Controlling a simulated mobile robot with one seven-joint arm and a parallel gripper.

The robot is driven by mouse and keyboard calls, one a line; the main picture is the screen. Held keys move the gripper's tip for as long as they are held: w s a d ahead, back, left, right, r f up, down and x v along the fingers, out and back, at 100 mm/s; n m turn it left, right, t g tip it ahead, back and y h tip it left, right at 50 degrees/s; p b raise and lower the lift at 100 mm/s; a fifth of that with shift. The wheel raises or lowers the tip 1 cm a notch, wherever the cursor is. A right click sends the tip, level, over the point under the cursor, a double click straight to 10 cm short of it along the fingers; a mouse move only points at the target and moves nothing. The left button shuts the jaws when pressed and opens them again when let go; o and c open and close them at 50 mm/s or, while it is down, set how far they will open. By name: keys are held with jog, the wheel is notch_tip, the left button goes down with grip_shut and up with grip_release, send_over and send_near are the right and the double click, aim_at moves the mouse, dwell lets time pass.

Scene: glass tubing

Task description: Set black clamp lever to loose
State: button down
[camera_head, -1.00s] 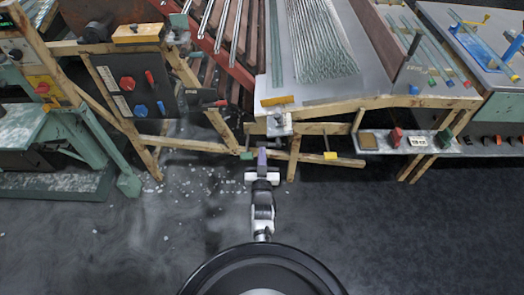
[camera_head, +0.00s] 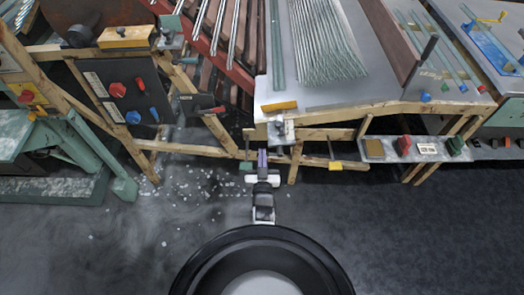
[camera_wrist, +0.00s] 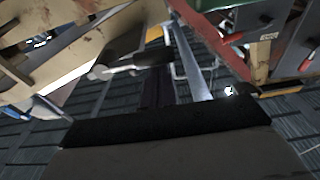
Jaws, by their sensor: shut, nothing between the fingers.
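A dark lever-like part with a pale rounded end (camera_wrist: 125,64) shows in the wrist view, ahead of my fingers and beside a worn wooden beam; it looks like the black clamp lever, but I cannot be sure or tell its setting. In the head view a small metal clamp bracket (camera_head: 283,128) sits at the front edge of the table, and no lever can be made out on it. My gripper (camera_head: 262,156) is shut and empty, just below and left of that bracket. Its dark finger (camera_wrist: 158,88) shows in the wrist view.
The wooden table frame (camera_head: 390,103) spans ahead, with glass tubes on top. A dark control panel (camera_head: 120,92) with red and blue knobs stands left. A shelf (camera_head: 376,149) with red and green switches is at right. The floor (camera_head: 420,230) in front is clear.

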jog(key=shift+f+n+b, duration=0.45)
jog(key=shift+n+b, duration=0.25)
jog(key=shift+n, duration=0.2)
jog(key=d+f+n+g+y+b, duration=0.1)
jog(key=f+n+b, duration=0.5)
jog(key=n, duration=1)
jog(key=shift+d+f+g+y, duration=0.3)
jog(key=shift+d+f+y, duration=0.2)
jog(key=shift+d+y, duration=0.5)
jog(key=shift+d, duration=0.2)
jog(key=shift+a, duration=0.1)
